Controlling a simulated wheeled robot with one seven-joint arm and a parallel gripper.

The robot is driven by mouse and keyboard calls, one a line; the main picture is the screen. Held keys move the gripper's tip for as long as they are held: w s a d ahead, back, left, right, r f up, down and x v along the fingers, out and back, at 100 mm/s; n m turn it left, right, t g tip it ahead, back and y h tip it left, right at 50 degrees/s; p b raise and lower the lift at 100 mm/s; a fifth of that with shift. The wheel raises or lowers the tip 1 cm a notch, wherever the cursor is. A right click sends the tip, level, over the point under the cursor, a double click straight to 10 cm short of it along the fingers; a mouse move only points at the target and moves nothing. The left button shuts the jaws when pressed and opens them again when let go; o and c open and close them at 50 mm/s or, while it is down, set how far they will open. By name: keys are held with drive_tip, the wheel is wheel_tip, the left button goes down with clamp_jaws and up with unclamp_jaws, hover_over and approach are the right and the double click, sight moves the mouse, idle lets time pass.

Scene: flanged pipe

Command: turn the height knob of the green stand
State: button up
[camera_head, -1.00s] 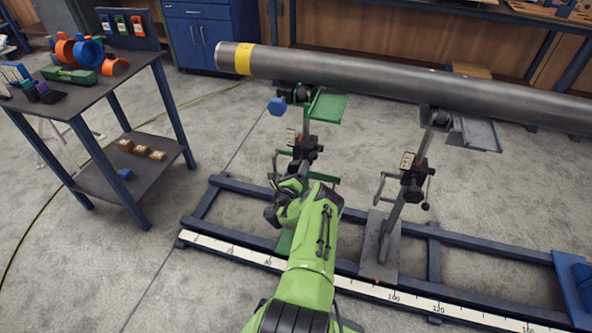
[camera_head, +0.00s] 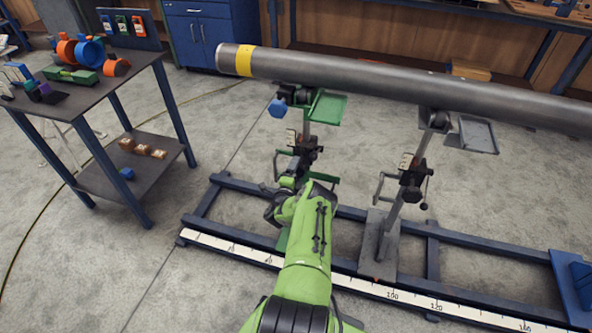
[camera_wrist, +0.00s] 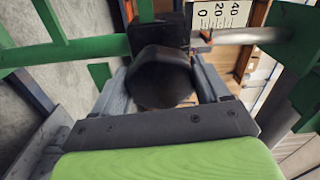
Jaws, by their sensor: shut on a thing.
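The green stand (camera_head: 328,108) is under the left end of the pipe in the head view. My green arm reaches up to its post from below and hides part of its lower half. In the wrist view the height knob (camera_wrist: 160,77) is a dark, many-sided grip between my two grey fingers. My gripper (camera_wrist: 162,82) is shut on this knob, with one finger on each side. Green bars of the stand (camera_wrist: 62,52) and a white scale (camera_wrist: 220,14) marked 0, 20 and 40 show beyond it. The fingers are hidden in the head view.
A long steel pipe (camera_head: 380,84) with a yellow band lies across the stands. A grey stand (camera_head: 395,215) is to the right, close to my arm. A blue floor rail (camera_head: 345,212) runs below. A tool cart (camera_head: 85,95) stands at the left, with clear floor between.

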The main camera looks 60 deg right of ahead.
drive_tip(key=n, duration=0.4)
drive_tip(key=shift+a+f+n+p, duration=0.1)
drive_tip(key=shift+n+p, duration=0.3)
idle(0.4)
drive_tip(key=o, duration=1)
